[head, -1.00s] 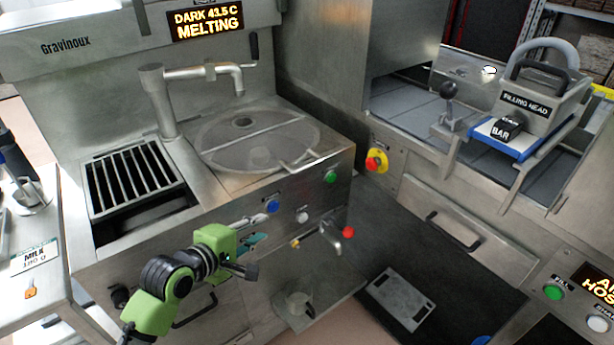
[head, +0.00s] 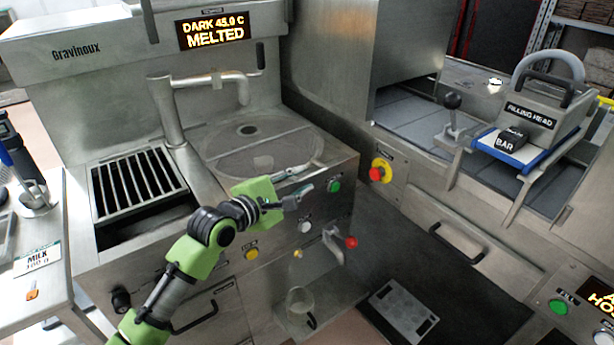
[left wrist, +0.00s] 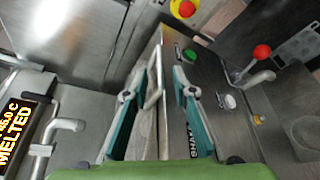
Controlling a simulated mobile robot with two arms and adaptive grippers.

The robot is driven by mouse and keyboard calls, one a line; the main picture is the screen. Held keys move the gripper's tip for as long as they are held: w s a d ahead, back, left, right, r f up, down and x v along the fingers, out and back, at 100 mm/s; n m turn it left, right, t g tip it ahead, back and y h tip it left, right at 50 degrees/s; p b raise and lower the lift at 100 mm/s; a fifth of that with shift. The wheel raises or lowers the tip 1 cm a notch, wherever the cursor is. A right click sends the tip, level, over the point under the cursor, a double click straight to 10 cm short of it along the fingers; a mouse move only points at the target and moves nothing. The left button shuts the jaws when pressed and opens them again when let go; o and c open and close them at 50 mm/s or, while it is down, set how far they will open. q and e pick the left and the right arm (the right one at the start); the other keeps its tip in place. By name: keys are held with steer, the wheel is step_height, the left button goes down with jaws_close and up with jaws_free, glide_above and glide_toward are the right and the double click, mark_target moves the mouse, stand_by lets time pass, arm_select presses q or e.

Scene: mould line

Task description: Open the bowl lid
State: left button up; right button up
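The bowl lid (head: 228,137), a round see-through disc, lies flat and closed over the bowl in the steel melter. Its light bar handle (head: 312,167) sticks out at the front right edge, and it shows as a pale loop in the left wrist view (left wrist: 154,98). My left gripper (head: 306,181) is at the melter's front edge by this handle. In the left wrist view its teal-padded fingers (left wrist: 165,70) are apart, with the handle close to the left finger. I cannot tell whether they touch. My right gripper is not in view.
The tap (head: 228,83) stands behind the bowl. Green (head: 334,186) and white (head: 305,227) buttons and a red-knobbed spout (head: 340,243) are on the front panel close to my gripper. A grate (head: 140,185) is left of the bowl. The filling head (head: 530,115) stands right.

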mark_target(304, 178)
arm_select(q)
steer(key=shift+x, duration=1.75)
jaws_close()
